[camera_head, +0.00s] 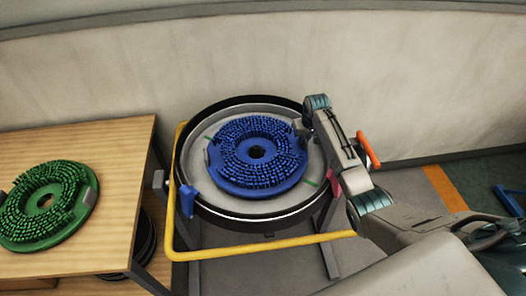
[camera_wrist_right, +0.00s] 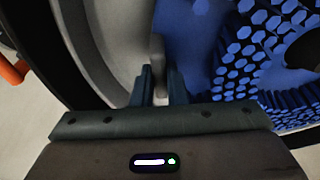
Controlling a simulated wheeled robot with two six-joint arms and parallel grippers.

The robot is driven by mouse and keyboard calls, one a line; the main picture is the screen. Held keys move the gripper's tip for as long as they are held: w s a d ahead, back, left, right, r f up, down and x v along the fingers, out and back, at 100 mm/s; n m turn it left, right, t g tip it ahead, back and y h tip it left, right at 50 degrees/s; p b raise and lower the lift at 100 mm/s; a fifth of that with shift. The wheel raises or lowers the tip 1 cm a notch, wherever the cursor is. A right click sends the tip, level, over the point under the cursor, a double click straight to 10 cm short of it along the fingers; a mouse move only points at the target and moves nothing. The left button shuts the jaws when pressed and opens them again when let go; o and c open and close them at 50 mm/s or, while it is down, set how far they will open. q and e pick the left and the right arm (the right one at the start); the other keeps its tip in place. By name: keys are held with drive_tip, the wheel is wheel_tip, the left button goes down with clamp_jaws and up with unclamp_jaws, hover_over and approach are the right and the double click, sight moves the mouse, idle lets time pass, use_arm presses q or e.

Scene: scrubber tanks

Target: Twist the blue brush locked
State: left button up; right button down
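The blue brush (camera_head: 257,157) is a round disc with bristles facing up and a dark centre hole. It lies flat inside the round grey pan (camera_head: 233,210) of the scrubber deck. It fills the right side of the wrist view (camera_wrist_right: 200,30). A grey tab (camera_wrist_right: 158,50) stands at its rim. My right gripper (camera_head: 300,127) reaches down at the brush's upper right rim. In the wrist view its two fingers (camera_wrist_right: 158,82) stand close on either side of the tab and appear shut on it. Whether the brush is locked cannot be told. My left gripper is not in view.
A green brush (camera_head: 42,208) lies on a wooden table (camera_head: 80,150) at left. A yellow frame (camera_head: 265,244) runs around the pan's left and front. A blue lever (camera_head: 187,202) and an orange handle (camera_head: 368,149) sit near the pan. A wall stands behind.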

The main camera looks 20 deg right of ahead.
sight(306, 143)
drive_tip(key=shift+w+r, duration=0.1)
drive_tip(key=shift+r, duration=0.1)
drive_tip(key=shift+p, duration=0.45)
drive_tip(key=shift+s+a+m+p, duration=0.2)
drive_tip(key=shift+s+m+p, duration=0.2)
drive_tip(key=shift+s+p, duration=0.35)
drive_tip(key=shift+s+a+m+p, duration=0.15)
drive_tip(key=shift+s+m+p, duration=0.3)
drive_tip(key=shift+p, duration=0.45)
drive_tip(key=shift+s+f+h, duration=0.15)
drive_tip(key=shift+s+h, duration=0.1)
drive_tip(key=shift+h, duration=0.05)
drive_tip(key=shift+s+p, duration=0.1)
drive_tip(key=shift+p, duration=0.25)
drive_tip(key=shift+s+a+m+p, duration=0.15)
drive_tip(key=shift+s+m+p, duration=0.2)
drive_tip(key=shift+p, duration=0.2)
drive_tip(key=shift+s+a+m+p, duration=0.4)
drive_tip(key=shift+s+m+p, duration=0.3)
drive_tip(key=shift+p, duration=0.55)
drive_tip(key=shift+s, duration=0.2)
